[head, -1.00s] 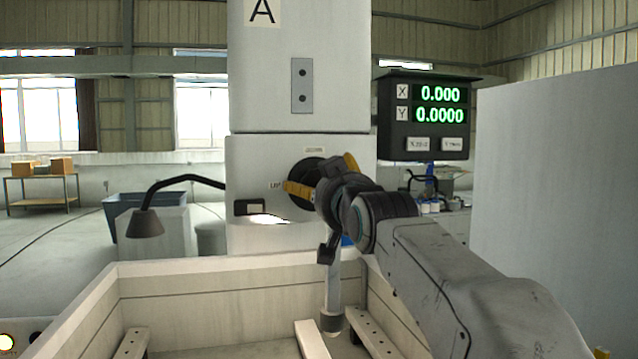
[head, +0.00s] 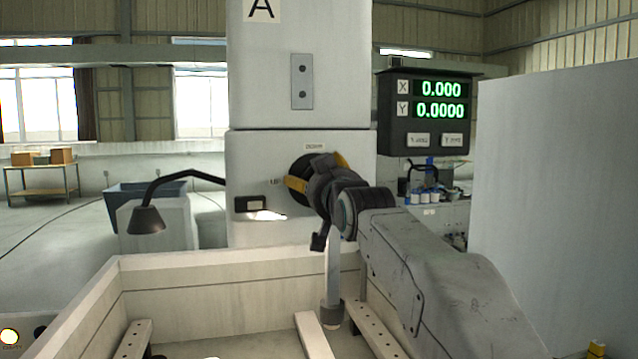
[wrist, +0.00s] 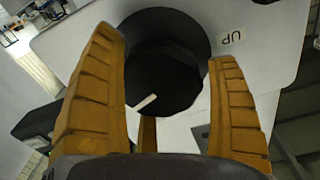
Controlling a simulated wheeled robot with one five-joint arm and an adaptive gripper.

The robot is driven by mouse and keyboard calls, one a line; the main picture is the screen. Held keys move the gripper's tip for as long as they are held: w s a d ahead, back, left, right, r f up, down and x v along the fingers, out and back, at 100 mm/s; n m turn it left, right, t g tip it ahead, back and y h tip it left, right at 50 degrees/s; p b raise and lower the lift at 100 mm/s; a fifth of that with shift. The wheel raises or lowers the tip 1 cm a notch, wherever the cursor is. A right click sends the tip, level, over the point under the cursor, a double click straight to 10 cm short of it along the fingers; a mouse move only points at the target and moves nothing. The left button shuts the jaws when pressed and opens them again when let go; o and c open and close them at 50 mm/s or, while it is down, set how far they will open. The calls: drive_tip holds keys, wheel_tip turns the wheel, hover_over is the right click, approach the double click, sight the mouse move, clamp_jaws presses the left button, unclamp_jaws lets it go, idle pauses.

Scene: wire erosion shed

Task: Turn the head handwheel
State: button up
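The head handwheel is a black round disc with a thick black hub, on the front of the pale machine head. In the head view the handwheel (head: 297,166) is partly hidden behind my gripper. In the wrist view the handwheel (wrist: 165,65) fills the upper middle, with a white line mark on its hub. In the head view my gripper (head: 314,170) is at the wheel.
An "UP" label (wrist: 231,37) sits beside the wheel. A black lamp (head: 147,220) juts out left of the head. A pale open tank (head: 220,272) lies below my arm. A grey panel (head: 560,200) stands at right.

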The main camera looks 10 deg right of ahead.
drive_tip(key=c, duration=0.9)
drive_tip(key=shift+r+n, duration=0.1)
drive_tip(key=shift+n, duration=0.3)
drive_tip(key=n, duration=0.3)
drive_tip(key=shift+b, duration=0.4)
drive_tip(key=n, duration=0.3)
drive_tip(key=shift+n, duration=0.4)
drive_tip(key=n+b, duration=0.1)
drive_tip(key=n, duration=0.5)
drive_tip(key=shift+a+b, duration=0.1)
drive_tip(key=shift+b, duration=0.25)
drive_tip(key=shift+n, duration=0.3)
